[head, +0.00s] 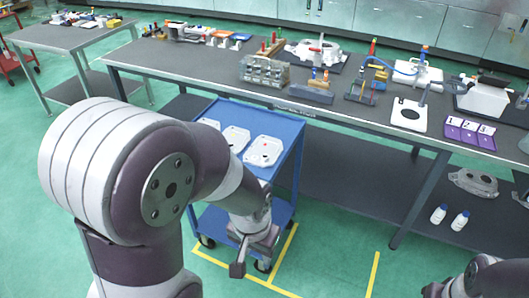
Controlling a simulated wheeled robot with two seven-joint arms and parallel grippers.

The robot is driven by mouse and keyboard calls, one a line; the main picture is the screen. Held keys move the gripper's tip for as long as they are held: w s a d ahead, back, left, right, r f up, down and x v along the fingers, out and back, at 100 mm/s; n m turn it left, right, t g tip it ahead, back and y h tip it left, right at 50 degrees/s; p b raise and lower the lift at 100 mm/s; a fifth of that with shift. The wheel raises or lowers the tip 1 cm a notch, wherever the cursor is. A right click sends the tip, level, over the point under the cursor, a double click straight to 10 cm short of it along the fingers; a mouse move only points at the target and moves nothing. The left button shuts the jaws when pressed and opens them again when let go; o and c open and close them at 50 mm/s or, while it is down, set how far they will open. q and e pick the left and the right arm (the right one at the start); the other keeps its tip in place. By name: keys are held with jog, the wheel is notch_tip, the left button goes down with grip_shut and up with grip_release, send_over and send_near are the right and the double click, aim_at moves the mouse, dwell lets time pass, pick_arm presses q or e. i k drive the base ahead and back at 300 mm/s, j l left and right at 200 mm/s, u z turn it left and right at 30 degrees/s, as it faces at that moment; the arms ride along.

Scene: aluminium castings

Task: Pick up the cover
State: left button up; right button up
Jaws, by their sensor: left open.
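I cannot tell for sure which part is the cover. A silvery, flat casting with holes (473,182) lies on the dark lower shelf at the right. Another pale metal casting (318,52) sits on the bench top at the back, with a tool upright by it. My left gripper (250,257) is open, pointing down in front of the blue cart, with nothing seen between its fingers. It is far from both castings. My right arm's end (436,290) shows at the bottom right corner, and its jaws are not clear.
A blue cart (283,128) carries white trays (262,151) with small parts. The long grey bench (190,62) holds tools, racks and a purple numbered tray (469,132). Two white bottles (459,221) stand on the lower shelf.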

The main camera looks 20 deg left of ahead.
aim_at(266, 150)
jog(key=u, duration=1.35)
jog(key=i+l, duration=0.5)
jog(key=l, duration=0.15)
jog(key=i+l, duration=0.55)
jog(key=l, duration=0.15)
jog(key=i+l, duration=0.5)
jog(key=l, duration=0.15)
